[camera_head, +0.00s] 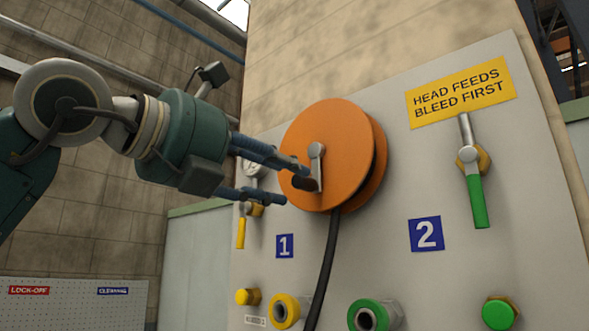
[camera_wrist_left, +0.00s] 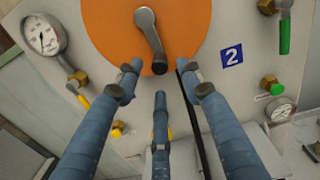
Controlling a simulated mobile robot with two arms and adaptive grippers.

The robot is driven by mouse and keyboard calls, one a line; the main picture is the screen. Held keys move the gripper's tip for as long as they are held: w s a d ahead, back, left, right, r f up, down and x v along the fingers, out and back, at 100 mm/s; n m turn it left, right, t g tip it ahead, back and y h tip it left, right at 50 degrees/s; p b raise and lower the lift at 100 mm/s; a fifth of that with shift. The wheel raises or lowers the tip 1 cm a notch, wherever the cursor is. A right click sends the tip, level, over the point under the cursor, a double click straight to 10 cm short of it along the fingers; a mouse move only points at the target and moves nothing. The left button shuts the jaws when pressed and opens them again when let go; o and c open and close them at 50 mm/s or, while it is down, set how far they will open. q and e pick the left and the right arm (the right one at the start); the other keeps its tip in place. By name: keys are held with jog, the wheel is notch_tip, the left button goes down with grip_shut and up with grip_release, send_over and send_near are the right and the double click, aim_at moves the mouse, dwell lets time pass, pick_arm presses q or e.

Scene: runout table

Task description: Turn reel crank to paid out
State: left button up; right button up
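The orange reel (camera_head: 335,135) is mounted on the grey panel and also fills the top of the left wrist view (camera_wrist_left: 105,30). Its grey crank (camera_head: 317,160) runs from the hub down to a dark knob (camera_head: 304,184). In the left wrist view the crank (camera_wrist_left: 148,30) points down and slightly right. My left gripper (camera_head: 291,184) reaches in from the left, close to the knob. Its blue fingers (camera_wrist_left: 162,82) are spread, with the knob just beyond and between their tips. I cannot tell whether any finger touches it. My right gripper is not in view.
A black hose (camera_head: 325,265) hangs from the reel. A pressure gauge (camera_wrist_left: 43,37) and yellow-handled valve (camera_head: 241,232) are left of the reel, near my gripper. A green-handled valve (camera_head: 477,200) is on the right. Yellow (camera_head: 284,311) and green (camera_head: 374,315) fittings sit below.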

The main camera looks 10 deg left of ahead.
aim_at(296, 182)
pick_arm(q)
jog(key=shift+p+x, duration=0.55)
jog(key=shift+x, duration=1.35)
grip_shut()
